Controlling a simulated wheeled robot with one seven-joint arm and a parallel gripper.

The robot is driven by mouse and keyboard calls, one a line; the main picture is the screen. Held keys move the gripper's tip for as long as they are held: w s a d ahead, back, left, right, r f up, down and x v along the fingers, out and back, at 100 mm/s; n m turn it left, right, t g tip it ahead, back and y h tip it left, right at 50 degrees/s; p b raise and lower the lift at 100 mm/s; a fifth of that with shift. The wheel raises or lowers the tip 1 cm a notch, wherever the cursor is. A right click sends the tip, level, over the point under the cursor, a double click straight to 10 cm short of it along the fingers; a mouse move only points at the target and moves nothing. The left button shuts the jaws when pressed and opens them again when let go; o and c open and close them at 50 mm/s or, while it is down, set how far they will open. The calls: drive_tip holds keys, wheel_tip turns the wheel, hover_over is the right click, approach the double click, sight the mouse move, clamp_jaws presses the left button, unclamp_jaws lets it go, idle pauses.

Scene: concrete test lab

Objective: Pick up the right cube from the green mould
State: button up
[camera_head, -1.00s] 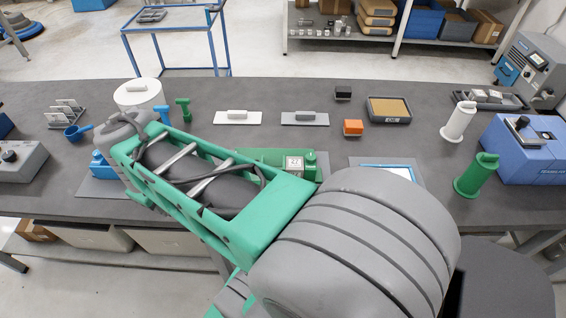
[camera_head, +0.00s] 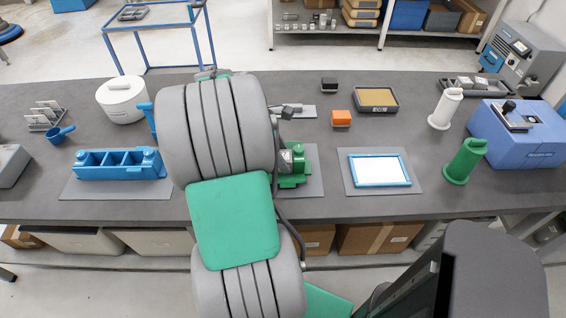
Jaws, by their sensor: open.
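The green mould (camera_head: 294,179) is on a grey mat (camera_head: 314,172) at the middle of the bench. Only its right end shows, because my arm hides the rest. A grey cube with a pale marked face (camera_head: 285,160) sits in the visible part of the mould, partly cut off by my arm. Any cube further left in the mould is hidden.
A blue mould (camera_head: 120,172) lies left. An orange block (camera_head: 341,117) and a tan tray (camera_head: 377,98) lie behind. Bare bench shows near the front edge.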

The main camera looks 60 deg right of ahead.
drive_tip(key=shift+s+f, duration=0.1)
drive_tip(key=shift+f, duration=0.1)
drive_tip(key=shift+c, duration=0.2)
drive_tip(key=shift+r, duration=0.1)
clamp_jaws()
